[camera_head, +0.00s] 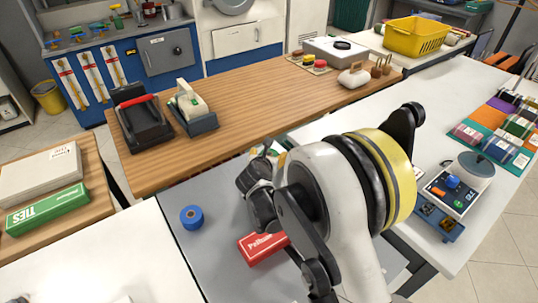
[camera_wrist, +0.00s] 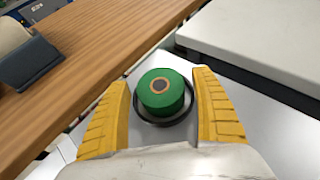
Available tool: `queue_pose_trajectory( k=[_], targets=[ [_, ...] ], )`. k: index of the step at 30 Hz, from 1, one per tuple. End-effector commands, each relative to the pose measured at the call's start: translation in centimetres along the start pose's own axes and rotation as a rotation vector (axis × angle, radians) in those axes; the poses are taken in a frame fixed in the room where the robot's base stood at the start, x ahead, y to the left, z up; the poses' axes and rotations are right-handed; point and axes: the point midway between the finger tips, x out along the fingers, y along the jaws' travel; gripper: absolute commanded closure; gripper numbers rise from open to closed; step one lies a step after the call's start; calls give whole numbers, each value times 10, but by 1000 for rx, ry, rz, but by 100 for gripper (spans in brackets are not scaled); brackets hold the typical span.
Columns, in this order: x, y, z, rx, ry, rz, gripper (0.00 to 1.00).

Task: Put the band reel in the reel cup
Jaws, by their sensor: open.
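In the wrist view a round green reel (camera_wrist: 161,92) with a tan and dark centre sits inside a black ring-like rim (camera_wrist: 186,117) on a grey surface. I cannot tell whether this rim is the reel cup. My gripper (camera_wrist: 162,104) is open, its yellow fingers on either side of the reel with gaps to it. In the head view my arm mostly hides the gripper and the reel. A blue reel (camera_head: 191,216) stands on the grey table to the left of my arm.
A red box (camera_head: 262,248) lies on the grey table (camera_head: 207,256) beside my arm. A wooden counter (camera_head: 232,110) behind holds a black tape dispenser (camera_head: 142,122) and another dispenser (camera_head: 193,109). A white table (camera_head: 362,118) is at right. The grey table is clear around the blue reel.

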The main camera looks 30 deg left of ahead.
Motion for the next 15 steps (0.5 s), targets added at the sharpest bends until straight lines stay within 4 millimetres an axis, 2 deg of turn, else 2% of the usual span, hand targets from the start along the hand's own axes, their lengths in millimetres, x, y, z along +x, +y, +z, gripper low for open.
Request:
queue_pose_trajectory(
  k=[5, 8, 15],
  targets=[
    [-6, 0, 5, -1, 0, 1, 24],
    [-24, 1, 5, -1, 0, 3, 24],
    [-80, 1, 6, -2, 0, 2, 24]
  ],
)
